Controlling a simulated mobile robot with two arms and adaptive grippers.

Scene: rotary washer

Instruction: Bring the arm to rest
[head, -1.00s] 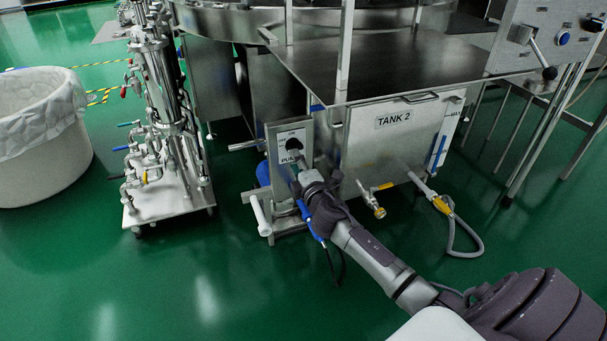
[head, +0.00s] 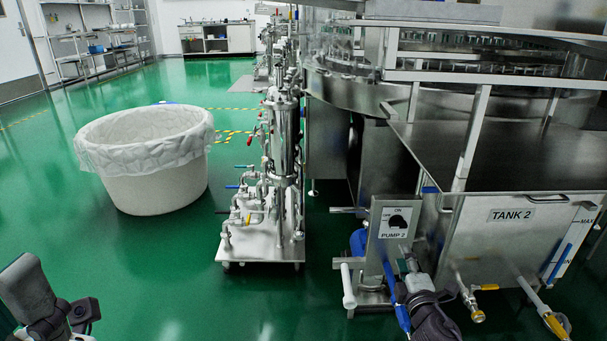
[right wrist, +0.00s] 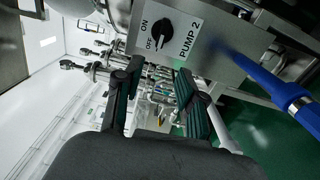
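The pump 2 switch is a black knob (head: 397,221) on a grey box marked PUMP 2, with ON and OFF labels. It shows close up in the right wrist view (right wrist: 161,30); I cannot tell which label it points to. My right gripper (head: 412,268) is just below and in front of the box in the head view. In the right wrist view its two dark fingers (right wrist: 158,72) are spread apart with nothing between them, clear of the knob. Part of my left arm shows at the lower left of the head view; its fingers are not visible.
TANK 2 (head: 508,235) and its steel top stand right of the box, with a valve and hose in front. A piped trolley (head: 262,245) and a lined white bin (head: 155,190) stand left. Green floor is open at the front left.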

